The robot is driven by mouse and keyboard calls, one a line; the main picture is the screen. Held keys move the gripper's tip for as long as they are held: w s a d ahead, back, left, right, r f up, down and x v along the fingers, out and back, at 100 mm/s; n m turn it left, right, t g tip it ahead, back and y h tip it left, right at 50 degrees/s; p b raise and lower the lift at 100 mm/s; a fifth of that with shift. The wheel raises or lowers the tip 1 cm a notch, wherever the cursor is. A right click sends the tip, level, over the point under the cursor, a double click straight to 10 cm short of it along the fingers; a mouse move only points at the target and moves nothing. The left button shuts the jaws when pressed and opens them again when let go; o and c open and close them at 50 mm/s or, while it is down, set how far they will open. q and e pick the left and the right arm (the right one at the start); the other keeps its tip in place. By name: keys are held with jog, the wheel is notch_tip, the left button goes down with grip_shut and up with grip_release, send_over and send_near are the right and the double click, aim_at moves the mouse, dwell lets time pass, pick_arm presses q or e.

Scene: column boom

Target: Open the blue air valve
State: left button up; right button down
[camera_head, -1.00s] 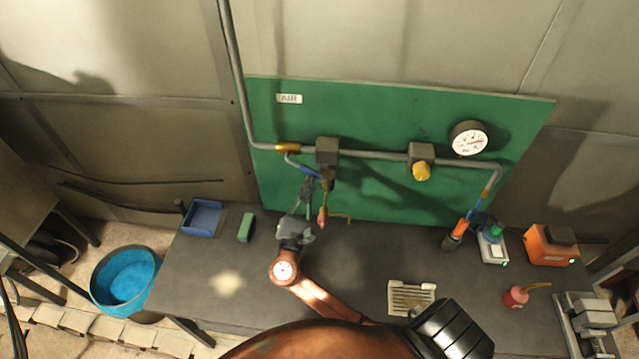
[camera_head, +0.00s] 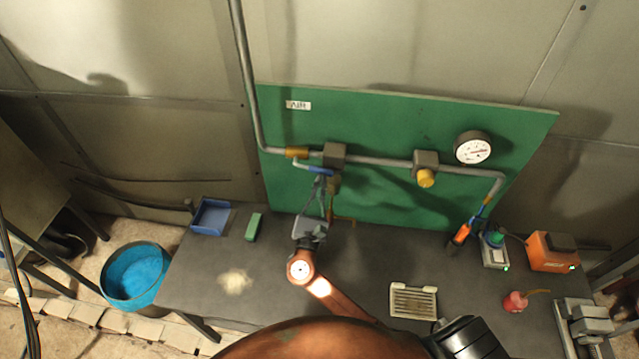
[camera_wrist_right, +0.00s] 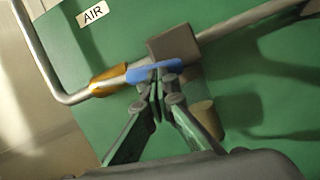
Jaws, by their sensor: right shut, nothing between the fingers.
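The blue air valve handle (camera_head: 321,171) sits on the grey pipe at the left of the green board, beside a dark block. In the right wrist view the blue handle (camera_wrist_right: 153,71) lies nearly along the pipe, close to it. My right gripper (camera_head: 321,181) is just below the handle. In the right wrist view its fingertips (camera_wrist_right: 164,84) are together with nothing between them, right under the handle's blue grip. I cannot tell whether they touch it. My left gripper is not in view.
The pipe has a brass fitting (camera_head: 297,152), a yellow knob (camera_head: 426,178) and a gauge (camera_head: 473,149). A tan cylinder (camera_wrist_right: 207,119) hangs right of my fingers. On the bench are a blue bin (camera_head: 211,216), a green block (camera_head: 254,227) and a slotted tray (camera_head: 413,299).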

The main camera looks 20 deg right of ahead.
jog(key=shift+d, duration=0.1)
jog(key=f+b+v, duration=0.1)
jog(key=b+v, duration=0.2)
jog(key=v, duration=0.3)
jog(key=w+f+b+v, duration=0.1)
jog(key=b+v, duration=0.2)
jog(key=v, duration=0.4)
jog(key=shift+f, duration=0.3)
jog(key=shift+w+a, duration=0.15)
jog(key=shift+a, duration=0.05)
